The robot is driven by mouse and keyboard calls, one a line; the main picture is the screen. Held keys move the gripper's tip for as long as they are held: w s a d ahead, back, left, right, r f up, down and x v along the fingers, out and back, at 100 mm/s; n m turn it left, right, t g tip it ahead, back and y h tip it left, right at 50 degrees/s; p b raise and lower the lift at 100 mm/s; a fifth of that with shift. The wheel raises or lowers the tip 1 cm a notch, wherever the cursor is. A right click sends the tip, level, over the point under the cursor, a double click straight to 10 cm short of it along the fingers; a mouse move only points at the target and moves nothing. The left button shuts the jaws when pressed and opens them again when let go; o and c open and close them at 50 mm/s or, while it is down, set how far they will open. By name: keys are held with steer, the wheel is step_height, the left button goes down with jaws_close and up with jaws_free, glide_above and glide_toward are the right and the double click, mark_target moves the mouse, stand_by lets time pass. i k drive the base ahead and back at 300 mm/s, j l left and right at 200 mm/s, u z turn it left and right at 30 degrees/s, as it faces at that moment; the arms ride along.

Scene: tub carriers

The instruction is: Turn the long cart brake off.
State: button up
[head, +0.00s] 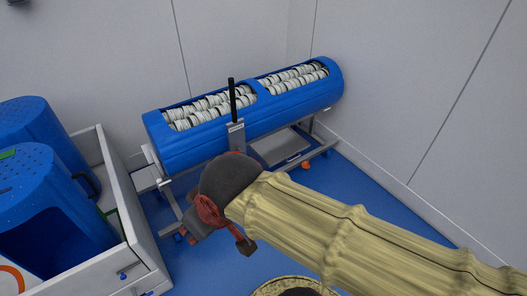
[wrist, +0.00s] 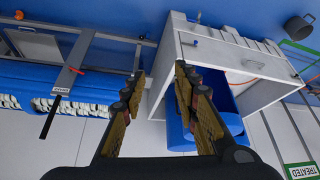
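The long cart is a blue half-cylinder trough (head: 195,148) on a grey wheeled frame, filled with rows of white ribbed items. A black lever (head: 232,98) stands nearly upright from a grey labelled plate (head: 236,135) at the middle of its near side. My gripper (head: 215,240) is in front of and below the lever, apart from it. In the wrist view the cart (wrist: 90,85) is upside down at left, with the lever (wrist: 48,120) and plate (wrist: 66,78). My gripper (wrist: 160,75) is open there, with nothing between its fingers. The label is too small to read.
A white-walled carrier (head: 130,215) with blue tubs (head: 45,195) stands at left; its white box (wrist: 225,60) also shows in the wrist view. Grey walls close in behind and right. Blue floor (head: 375,195) is clear right of the cart.

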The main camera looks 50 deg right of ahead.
mark_target(239, 150)
steer(key=z, duration=1.2)
steer(key=i+j, duration=0.1)
steer(key=i, duration=1.2)
